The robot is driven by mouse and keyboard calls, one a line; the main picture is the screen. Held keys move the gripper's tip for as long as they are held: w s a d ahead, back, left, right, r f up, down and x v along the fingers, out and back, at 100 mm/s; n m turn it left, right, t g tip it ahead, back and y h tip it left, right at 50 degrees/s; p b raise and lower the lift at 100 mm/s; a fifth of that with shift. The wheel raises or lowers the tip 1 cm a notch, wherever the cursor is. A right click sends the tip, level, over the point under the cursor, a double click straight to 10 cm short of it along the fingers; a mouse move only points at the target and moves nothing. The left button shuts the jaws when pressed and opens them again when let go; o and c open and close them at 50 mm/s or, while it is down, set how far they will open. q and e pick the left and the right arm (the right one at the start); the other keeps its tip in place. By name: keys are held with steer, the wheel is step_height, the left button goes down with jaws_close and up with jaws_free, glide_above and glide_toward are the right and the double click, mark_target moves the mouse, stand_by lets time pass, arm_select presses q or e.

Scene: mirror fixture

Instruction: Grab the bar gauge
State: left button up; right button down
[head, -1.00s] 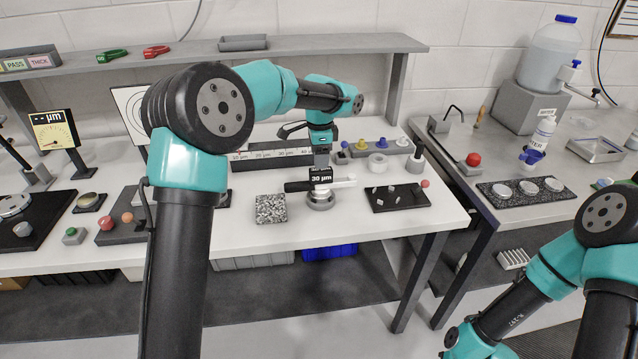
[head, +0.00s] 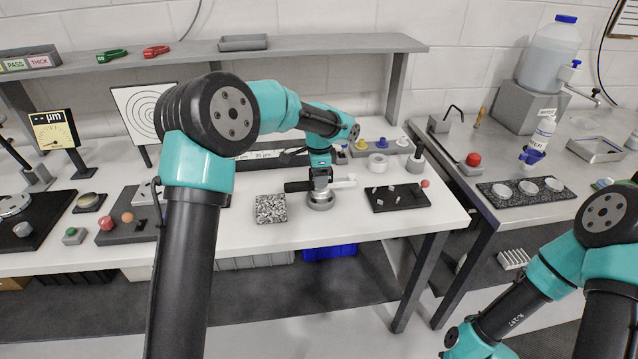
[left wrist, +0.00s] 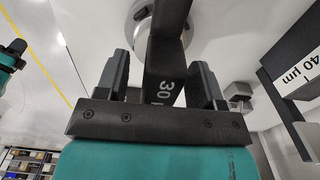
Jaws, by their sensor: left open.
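The bar gauge, dark with "30 µm" lettering, shows in the left wrist view (left wrist: 166,50) between the two fingers of my left gripper (left wrist: 158,75). The fingers stand apart on either side of it, and I cannot tell whether either touches it. In the head view the left gripper (head: 320,178) is low over a round silver base (head: 321,200) on the white bench. It covers the gauge's lettering there. A dark piece reaches left and a pale piece right at this spot. My right gripper is out of view.
A speckled block (head: 270,208) lies left of the base and a black tray (head: 398,197) with small pieces right of it. A labelled rack (head: 262,157) stands behind, partly hidden by my arm. The bench front is clear.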

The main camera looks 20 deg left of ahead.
arm_select(q)
steer(key=shift+f, duration=0.25)
steer(key=shift+c, duration=0.4)
steer(key=shift+r, duration=0.1)
jaws_close()
